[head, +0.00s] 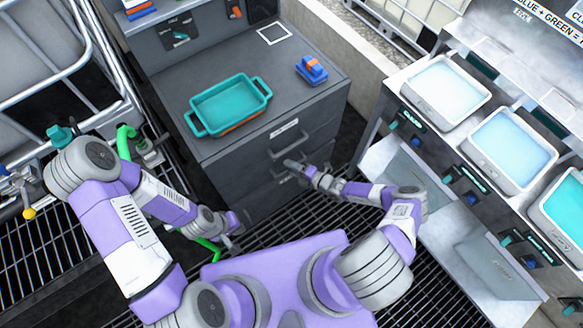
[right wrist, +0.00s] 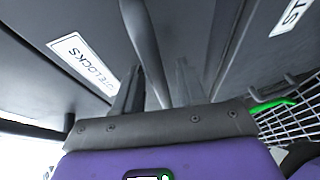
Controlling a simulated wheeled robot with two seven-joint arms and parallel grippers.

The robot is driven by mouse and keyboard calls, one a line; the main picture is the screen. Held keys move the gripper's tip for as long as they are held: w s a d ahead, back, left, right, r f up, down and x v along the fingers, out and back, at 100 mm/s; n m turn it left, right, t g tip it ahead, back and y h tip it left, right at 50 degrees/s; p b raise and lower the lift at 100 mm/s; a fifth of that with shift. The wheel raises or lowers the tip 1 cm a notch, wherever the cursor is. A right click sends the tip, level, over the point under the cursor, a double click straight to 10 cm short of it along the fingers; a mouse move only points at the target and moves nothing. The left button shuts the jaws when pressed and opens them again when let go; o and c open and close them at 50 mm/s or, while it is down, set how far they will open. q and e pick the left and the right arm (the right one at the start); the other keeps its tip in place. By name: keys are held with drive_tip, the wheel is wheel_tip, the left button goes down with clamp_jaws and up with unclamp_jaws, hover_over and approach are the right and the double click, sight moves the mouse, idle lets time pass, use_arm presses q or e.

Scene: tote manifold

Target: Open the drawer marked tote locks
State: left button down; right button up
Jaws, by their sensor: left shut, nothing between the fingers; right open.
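The drawer marked tote locks (right wrist: 35,20) fills the left of the right wrist view, its white label (right wrist: 84,64) partly hidden by a finger. Its bar handle (right wrist: 146,45) runs between the fingers of my right gripper (right wrist: 157,88), which is open around it. In the head view my right gripper (head: 289,164) is at the front of the grey drawer cabinet (head: 225,170). A white label (head: 285,124) on the top drawer is too small to read there. My left gripper (head: 234,226) is shut and empty, low beside the cabinet's left front.
A teal tray (head: 230,104) and a blue-and-orange item (head: 312,69) are on the cabinet top. A second labelled drawer (right wrist: 250,75) adjoins the tote locks drawer. A rack with white tubs (head: 445,90) stands right. A metal cage (head: 60,75) stands left.

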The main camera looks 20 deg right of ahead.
drive_tip(key=shift+c, duration=0.3)
clamp_jaws()
